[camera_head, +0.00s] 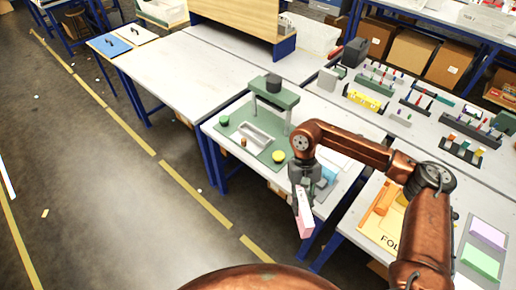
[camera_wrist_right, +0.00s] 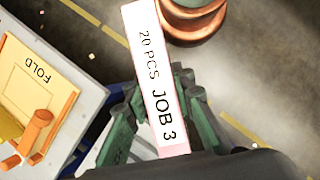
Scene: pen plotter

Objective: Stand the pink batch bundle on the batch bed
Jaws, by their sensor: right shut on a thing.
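The pink batch bundle (camera_head: 305,226) is a slim block, pink on one face and white on another. My right gripper (camera_head: 301,204) is shut on it and holds it tilted in the air at the front edge of the tables, apart from any surface. In the right wrist view the bundle (camera_wrist_right: 157,85) shows its white face reading "20 PCS JOB 3", between the green fingers (camera_wrist_right: 160,112). I cannot tell which thing is the batch bed; part of the table behind my right arm is hidden. My left gripper is not in view.
A green mat (camera_head: 245,151) bears a grey tray (camera_head: 258,134), a green press (camera_head: 273,95) and a yellow round piece (camera_head: 279,157). A "FOLD" board (camera_head: 378,232) and purple (camera_head: 488,232) and green (camera_head: 480,263) pads lie right. The table at left (camera_head: 180,75) is mostly clear.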

